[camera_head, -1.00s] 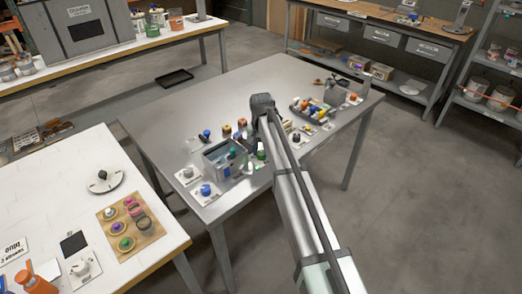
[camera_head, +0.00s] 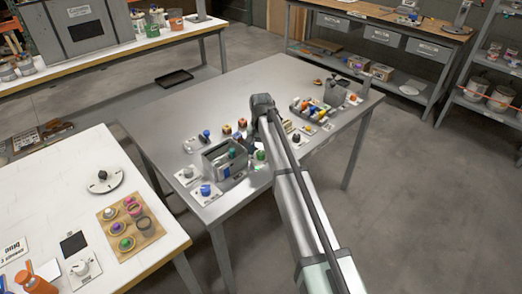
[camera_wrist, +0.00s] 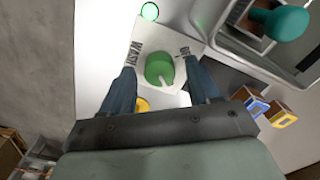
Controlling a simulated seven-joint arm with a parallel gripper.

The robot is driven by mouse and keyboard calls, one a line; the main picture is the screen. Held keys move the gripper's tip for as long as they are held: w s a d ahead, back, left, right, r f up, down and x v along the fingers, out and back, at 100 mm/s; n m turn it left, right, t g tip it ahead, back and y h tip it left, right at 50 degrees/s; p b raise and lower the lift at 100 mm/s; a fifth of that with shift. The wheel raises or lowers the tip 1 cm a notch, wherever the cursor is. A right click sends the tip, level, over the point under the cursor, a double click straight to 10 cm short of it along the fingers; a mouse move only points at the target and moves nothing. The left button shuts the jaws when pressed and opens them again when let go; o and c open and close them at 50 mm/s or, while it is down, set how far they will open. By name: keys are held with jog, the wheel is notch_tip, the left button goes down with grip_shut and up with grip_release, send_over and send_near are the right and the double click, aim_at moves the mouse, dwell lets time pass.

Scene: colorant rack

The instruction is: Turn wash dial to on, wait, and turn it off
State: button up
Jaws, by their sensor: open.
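The wash dial (camera_wrist: 160,68) is a green round knob on a white plate (camera_wrist: 172,95) marked WASH, seen in the wrist view. A light mark on the knob shows on its right side. A second, shorter label near the right finger is hard to read. My gripper (camera_wrist: 160,67) is open, with one dark blue finger on each side of the knob. Gaps show between knob and fingers, and I cannot tell whether the fingertips reach down to its height. A green-lit ring (camera_wrist: 150,11) glows above the plate.
A grey open box (camera_head: 224,165) stands on the metal table (camera_head: 290,75) left of my arm. A teal-topped item (camera_wrist: 285,22) is close at the upper right of the wrist view. Blue and yellow blocks (camera_wrist: 268,110) lie right of the gripper. Several small bottles stand beyond the arm.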

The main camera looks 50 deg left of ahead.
aim_at(261, 152)
notch_tip(261, 152, up, 14)
dwell(0.7)
jog(key=shift+f, duration=0.1)
dwell(0.4)
